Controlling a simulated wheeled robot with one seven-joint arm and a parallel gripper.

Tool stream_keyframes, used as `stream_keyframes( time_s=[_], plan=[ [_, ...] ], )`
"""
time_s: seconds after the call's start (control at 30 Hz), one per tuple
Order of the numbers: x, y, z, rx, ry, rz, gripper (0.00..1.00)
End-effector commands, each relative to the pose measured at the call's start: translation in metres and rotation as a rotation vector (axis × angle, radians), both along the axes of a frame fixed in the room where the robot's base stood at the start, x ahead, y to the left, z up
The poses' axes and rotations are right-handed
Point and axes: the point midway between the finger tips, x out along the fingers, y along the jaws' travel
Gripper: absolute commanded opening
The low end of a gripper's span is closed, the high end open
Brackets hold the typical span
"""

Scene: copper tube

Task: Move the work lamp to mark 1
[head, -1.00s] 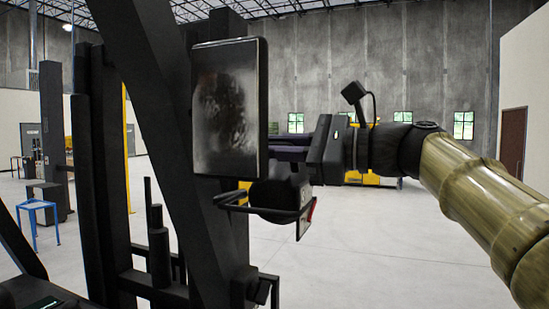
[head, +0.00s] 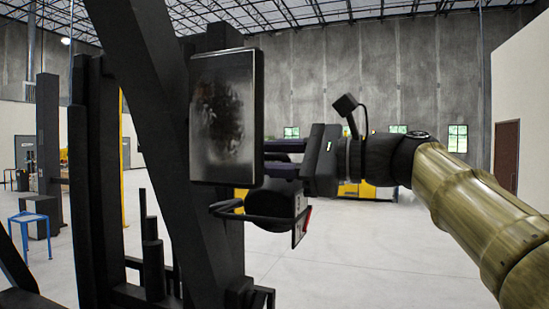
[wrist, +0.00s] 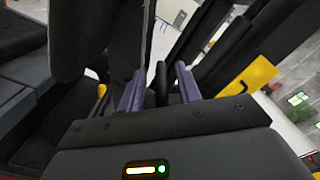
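My gripper (head: 264,158) shows near the middle of the head view, pointing left, close to a dark flat panel. Its two fingers stand apart with a gap between them. In the wrist view the purple fingers (wrist: 160,84) are apart as well, and a dark rounded bar shows between them. I cannot tell that it touches either finger. The fingertips are partly hidden by the panel in the head view. I cannot make out the work lamp with certainty, and no mark 1 is in view.
A blue-framed stool (head: 29,219) stands on the floor at left, near a dark column (head: 48,150). Yellow equipment (head: 366,191) is far back by the concrete wall. A brown door (head: 506,158) is at far right. The pale floor (head: 380,255) at centre right looks clear.

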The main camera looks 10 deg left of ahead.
Motion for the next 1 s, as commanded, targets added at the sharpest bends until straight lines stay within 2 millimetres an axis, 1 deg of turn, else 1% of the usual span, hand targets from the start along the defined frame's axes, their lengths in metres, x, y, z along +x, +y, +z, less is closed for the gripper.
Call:
stream_keyframes(
  time_s=[0.27, 0.37, 0.47, 0.57, 1.0],
  plan=[
    [0.000, 0.000, 0.000, 0.001, 0.001, -0.001, 0.34],
    [0.000, -0.004, -0.001, 0.001, 0.001, -0.001, 0.34],
    [-0.001, -0.014, -0.001, 0.001, 0.000, -0.003, 0.34],
    [-0.004, -0.029, -0.002, 0.002, -0.001, -0.004, 0.34],
    [-0.018, -0.116, -0.002, 0.000, -0.001, -0.005, 0.34]
  ],
)
